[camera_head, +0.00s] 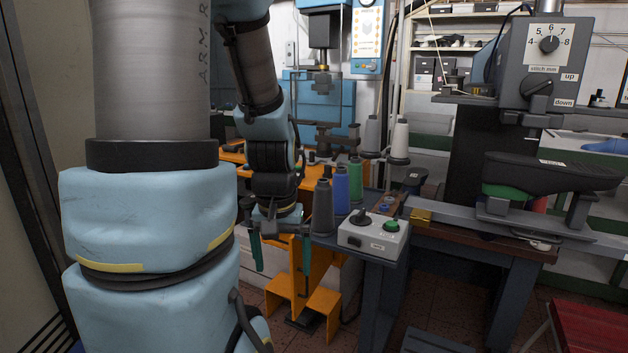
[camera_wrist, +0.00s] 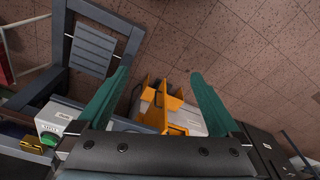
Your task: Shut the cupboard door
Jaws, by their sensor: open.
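My gripper (camera_head: 280,252) hangs pointing down near the centre of the head view, its two green fingers apart with nothing between them. In the wrist view my gripper (camera_wrist: 160,76) is open over an orange stand and the tiled floor. A tall beige panel (camera_head: 45,130) with a dark upright edge and slots low down stands at the far left of the head view. It may be the cupboard or its door, but I cannot tell. My arm hides part of that side. No cupboard door shows clearly in the wrist view.
An orange stand (camera_head: 312,285) is just behind my gripper. A blue-grey table (camera_head: 372,262) with thread spools (camera_head: 341,190) and a switch box (camera_head: 373,236) is close on the right. A stitching machine (camera_head: 545,65) stands further right. A red stool (camera_head: 590,330) is at lower right.

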